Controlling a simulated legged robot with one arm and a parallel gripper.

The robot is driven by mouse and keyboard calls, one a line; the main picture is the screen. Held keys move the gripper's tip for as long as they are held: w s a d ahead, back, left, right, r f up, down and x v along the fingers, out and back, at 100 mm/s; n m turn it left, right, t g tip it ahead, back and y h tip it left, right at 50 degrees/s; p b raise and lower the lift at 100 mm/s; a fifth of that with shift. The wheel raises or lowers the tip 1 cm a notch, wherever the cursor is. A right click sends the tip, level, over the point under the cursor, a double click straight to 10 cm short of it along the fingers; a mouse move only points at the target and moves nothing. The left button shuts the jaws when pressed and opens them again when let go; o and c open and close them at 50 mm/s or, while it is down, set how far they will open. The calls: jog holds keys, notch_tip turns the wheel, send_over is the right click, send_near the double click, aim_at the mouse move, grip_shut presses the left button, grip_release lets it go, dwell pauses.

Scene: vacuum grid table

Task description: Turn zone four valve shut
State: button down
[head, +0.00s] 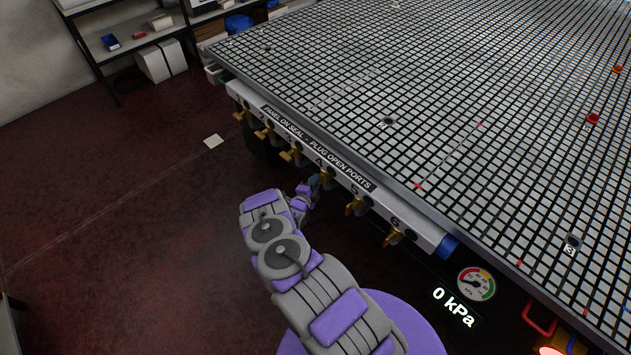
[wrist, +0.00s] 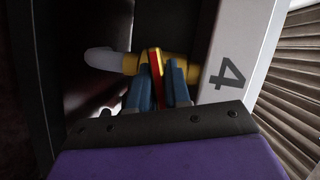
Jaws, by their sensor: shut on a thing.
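The zone four valve (wrist: 185,68) is a brass body beside the white rail marked 4 in the wrist view. Its red lever (wrist: 155,70) stands across the brass body, roughly upright in the picture. My gripper (wrist: 158,86) has its blue fingers closed on either side of this lever. In the head view my gripper (head: 314,182) is at the brass valve under the 4 on the table's front rail. It partly hides that valve, and the lever cannot be made out there.
Valve three (head: 291,155) and valve five (head: 357,206) flank my gripper closely along the rail (head: 300,140). The gauge (head: 476,284) reads 0 kPa. The gridded table (head: 420,90) stands above the valves. The floor left of my arm is mostly clear.

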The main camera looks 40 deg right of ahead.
jog(key=m, duration=0.1)
jog(key=m+b, duration=0.1)
jog(key=shift+s+a+f+m+t+h, duration=0.1)
jog(key=shift+s+f+m+t+h, duration=0.05)
jog(key=shift+f+m+t+h, duration=0.2)
jog(key=shift+s+m, duration=0.1)
jog(key=shift+m, duration=0.25)
jog(key=c, duration=1.3)
grip_release()
jog(key=shift+o, duration=0.7)
jog(key=shift+r, duration=0.1)
jog(key=p+v, duration=0.2)
jog(key=v, duration=1.5)
jog(key=shift+f, duration=0.35)
